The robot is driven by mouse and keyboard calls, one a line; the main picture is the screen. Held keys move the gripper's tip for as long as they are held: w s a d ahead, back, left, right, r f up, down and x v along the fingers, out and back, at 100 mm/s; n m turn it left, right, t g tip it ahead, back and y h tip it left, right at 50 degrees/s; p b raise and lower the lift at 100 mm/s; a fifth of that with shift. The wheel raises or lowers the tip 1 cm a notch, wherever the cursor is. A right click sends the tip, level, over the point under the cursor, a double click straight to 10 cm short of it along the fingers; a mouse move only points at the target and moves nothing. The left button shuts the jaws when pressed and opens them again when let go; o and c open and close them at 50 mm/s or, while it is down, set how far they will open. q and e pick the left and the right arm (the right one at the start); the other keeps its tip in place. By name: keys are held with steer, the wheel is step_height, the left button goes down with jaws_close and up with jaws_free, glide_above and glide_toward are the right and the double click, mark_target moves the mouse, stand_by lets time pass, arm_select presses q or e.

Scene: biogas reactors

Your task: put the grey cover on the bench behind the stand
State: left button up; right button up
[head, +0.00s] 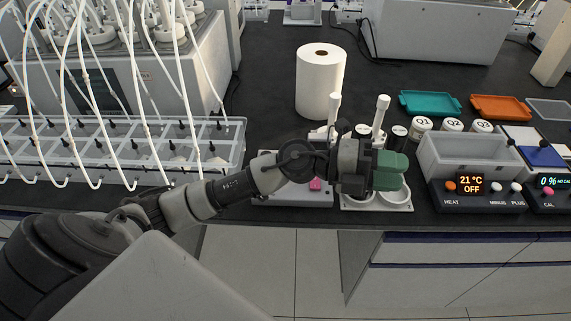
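I cannot make out a grey cover for certain. The white stand (404,206) sits at the bench's front edge, with round openings partly hidden by my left gripper. My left gripper (390,171), with green fingers, is over the stand and points right. Its fingers overlap in this view, so I cannot tell whether they are open or hold anything. Two white upright pieces with knobbed tops (381,112) rise behind the gripper, their lower parts hidden. My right gripper is not in view.
A paper roll (320,85) stands behind on the black bench (272,60). Black- and white-lidded jars (420,126) and a heated bath (468,158) are to the right. Teal (430,103) and orange (500,107) trays lie farther back. A tubed rack (120,150) fills the left.

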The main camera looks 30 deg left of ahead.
arm_select(q)
steer(key=w+a+f+m+g+y, duration=0.2)
steer(key=a+f+m+g+y, duration=0.35)
steer(key=a+y, duration=0.35)
steer(key=w+a+r+n+y, duration=0.1)
steer(key=w+a+n+y, duration=0.15)
steer(key=a+y, duration=1.05)
steer(key=a+f+h, duration=0.3)
steer(key=f+h, duration=0.1)
steer(key=shift+s+a+f+n+p, duration=0.1)
steer(key=shift+a+f+n+p, duration=0.15)
steer(key=shift+a+n+p, duration=0.15)
steer(key=shift+w+d+f+p, duration=0.15)
steer(key=shift+f+p, duration=0.25)
steer(key=shift+f, duration=1.05)
steer(key=shift+w+d+f+p, duration=0.15)
steer(key=shift+f+p, duration=0.25)
steer(key=shift+f, duration=1.05)
steer(key=shift+w+a, duration=0.1)
steer(key=c, duration=0.7)
